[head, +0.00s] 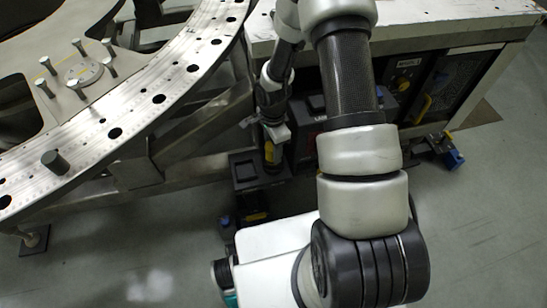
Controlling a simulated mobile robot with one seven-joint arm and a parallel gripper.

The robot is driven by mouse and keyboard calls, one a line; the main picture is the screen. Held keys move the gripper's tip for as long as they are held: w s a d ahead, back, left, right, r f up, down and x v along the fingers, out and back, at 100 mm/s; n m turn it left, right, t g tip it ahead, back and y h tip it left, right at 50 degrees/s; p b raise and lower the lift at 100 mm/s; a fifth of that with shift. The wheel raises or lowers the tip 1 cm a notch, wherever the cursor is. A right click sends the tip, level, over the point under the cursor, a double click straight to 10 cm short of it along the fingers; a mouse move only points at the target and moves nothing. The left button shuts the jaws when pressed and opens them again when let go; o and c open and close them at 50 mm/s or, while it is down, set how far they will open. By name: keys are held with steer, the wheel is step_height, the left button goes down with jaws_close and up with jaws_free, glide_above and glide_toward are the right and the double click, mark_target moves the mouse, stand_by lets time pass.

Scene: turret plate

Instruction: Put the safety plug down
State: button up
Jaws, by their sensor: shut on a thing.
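My gripper (274,134) points down near the middle of the head view, below the left edge of the white worktop. It is shut on a small dark object with a yellow band, which I take to be the safety plug (271,153). The plug is beside and partly over a black box (246,170) low down near the floor. From this height I cannot tell whether the plug touches the box. My arm hides part of the area to the right.
A perforated metal ring (133,112) on a frame fills the left, with a black cylinder (55,162) standing on it. A white worktop (440,20) stands over equipment racks (455,85). A blue-and-black item (452,157) is at right. The floor at lower right is clear.

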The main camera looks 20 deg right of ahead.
steer(key=shift+f+b, duration=0.45)
steer(key=shift+f, duration=1.35)
steer(key=shift+f, duration=0.1)
steer(key=shift+f, duration=0.15)
steer(key=o, duration=1.2)
steer(key=shift+c, duration=0.2)
